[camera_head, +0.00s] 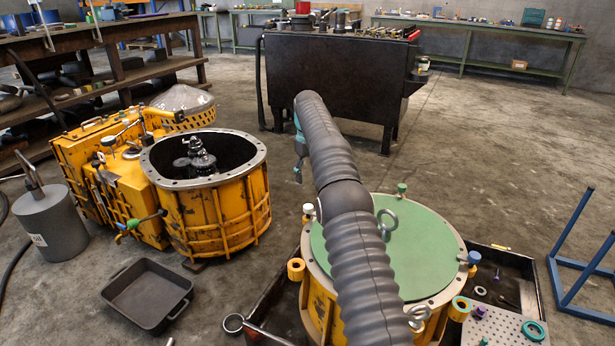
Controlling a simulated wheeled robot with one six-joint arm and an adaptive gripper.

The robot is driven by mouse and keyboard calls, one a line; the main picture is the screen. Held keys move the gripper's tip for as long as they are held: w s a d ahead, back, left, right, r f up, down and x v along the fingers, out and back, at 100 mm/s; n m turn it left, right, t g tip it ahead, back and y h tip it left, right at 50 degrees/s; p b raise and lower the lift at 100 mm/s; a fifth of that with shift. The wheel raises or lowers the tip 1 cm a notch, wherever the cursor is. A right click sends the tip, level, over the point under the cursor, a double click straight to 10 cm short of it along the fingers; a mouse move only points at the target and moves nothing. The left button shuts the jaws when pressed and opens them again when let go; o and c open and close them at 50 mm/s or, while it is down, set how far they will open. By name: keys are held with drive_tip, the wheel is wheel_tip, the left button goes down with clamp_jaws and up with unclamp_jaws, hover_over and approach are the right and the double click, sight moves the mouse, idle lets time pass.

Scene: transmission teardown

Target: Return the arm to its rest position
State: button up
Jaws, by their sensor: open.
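My arm, in a grey ribbed sleeve (345,200), reaches from the bottom edge up and away over the green-lidded housing. Its far end bends down near the picture's middle. My gripper (298,174) shows only in part there, small and mostly behind the sleeve. It is open, with nothing seen in it, and hangs over the floor between the open yellow housing and the black bench. The yellow housing with the green lid (400,240) stands below the arm, partly hidden by it. The open yellow housing (215,205) with dark gears inside stands to the left.
A black bench (335,85) stands behind the arm. A black tray (147,294) and a grey canister (50,222) are at left, a blue frame (580,265) at right. A perforated plate (495,328) holds small parts.

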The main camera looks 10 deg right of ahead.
drive_tip(key=m, duration=0.2)
hover_over(309, 209)
drive_tip(key=w, duration=0.2)
wheel_tip(309, 209, down, 6)
drive_tip(key=shift+w+f, duration=0.1)
drive_tip(key=shift+s+f+m, duration=0.15)
drive_tip(key=shift+s+f, duration=0.05)
drive_tip(key=shift+s, duration=0.35)
drive_tip(key=shift+s+f+m, duration=0.15)
drive_tip(key=shift+s+f, duration=0.05)
drive_tip(key=shift+s, duration=0.35)
drive_tip(key=s+r+m+t, duration=0.1)
drive_tip(key=s+r, duration=0.4)
drive_tip(key=s, duration=1.2)
drive_tip(key=s+r+m+t, duration=0.1)
drive_tip(key=s+r, duration=0.5)
drive_tip(key=s, duration=1.1)
drive_tip(key=s+r+m+t, duration=0.1)
drive_tip(key=s+r+t, duration=0.2)
drive_tip(key=s, duration=1.4)
drive_tip(key=shift+s+r+t, duration=0.15)
drive_tip(key=shift+r+t, duration=0.15)
drive_tip(key=shift+r, duration=1.2)
drive_tip(key=shift+a, duration=0.1)
